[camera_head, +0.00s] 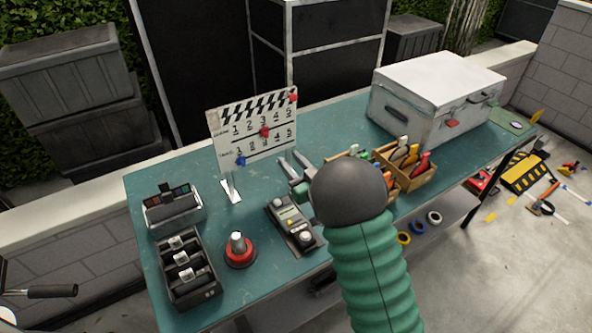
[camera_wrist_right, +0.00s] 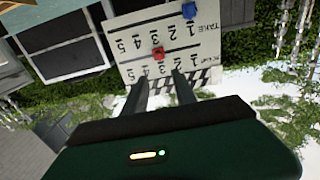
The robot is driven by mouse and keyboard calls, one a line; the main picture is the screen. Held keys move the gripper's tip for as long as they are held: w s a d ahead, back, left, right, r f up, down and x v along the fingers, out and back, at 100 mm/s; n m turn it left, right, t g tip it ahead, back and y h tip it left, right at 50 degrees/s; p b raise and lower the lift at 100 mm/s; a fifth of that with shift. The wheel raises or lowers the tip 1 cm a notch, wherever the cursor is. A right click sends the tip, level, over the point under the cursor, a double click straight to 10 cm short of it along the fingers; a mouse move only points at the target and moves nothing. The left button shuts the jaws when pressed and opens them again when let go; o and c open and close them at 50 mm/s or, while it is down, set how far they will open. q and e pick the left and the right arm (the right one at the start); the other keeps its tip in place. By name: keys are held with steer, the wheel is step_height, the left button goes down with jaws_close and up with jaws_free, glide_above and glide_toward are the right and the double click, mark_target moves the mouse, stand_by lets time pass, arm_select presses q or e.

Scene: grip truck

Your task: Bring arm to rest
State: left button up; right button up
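My right arm comes in from the bottom of the head view, with a green ribbed sleeve and a dark round joint. My right gripper (camera_head: 292,167) is above the teal table (camera_head: 226,305), with its two fingers apart and nothing between them. In the right wrist view the fingers (camera_wrist_right: 161,88) are also spread, pointing toward the clapperboard (camera_wrist_right: 186,45). The white clapperboard (camera_head: 250,128) stands upright on the table, with a red marker (camera_head: 264,132) and a blue marker (camera_head: 241,160) on its face. The gripper is in front of it, apart from it.
A silver case (camera_head: 405,110) and a wooden tool box (camera_head: 425,182) stand at the right. A device with knobs (camera_head: 291,222), a red-based knob (camera_head: 240,251) and a black tray (camera_head: 189,300) occupy the front. Tools lie on the floor at right.

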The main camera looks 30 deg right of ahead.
steer(key=s, duration=0.2)
steer(key=shift+s+d, duration=0.1)
steer(key=shift+s, duration=0.25)
steer(key=s+a+f+m+g+h, duration=0.2)
steer(key=s+a+f+g, duration=0.1)
steer(key=s+f+g, duration=0.3)
steer(key=s+a+f+g, duration=0.3)
steer(key=s+a+g, duration=0.1)
steer(key=s, duration=0.5)
steer(key=s+a+f+n+g+y, duration=0.1)
steer(key=s+a+f+g, duration=0.2)
steer(key=s, duration=0.6)
steer(key=shift+s+a+f+n+g, duration=0.2)
steer(key=shift+a+n+g, duration=0.1)
steer(key=shift+a+g, duration=0.8)
steer(key=shift+d, duration=0.15)
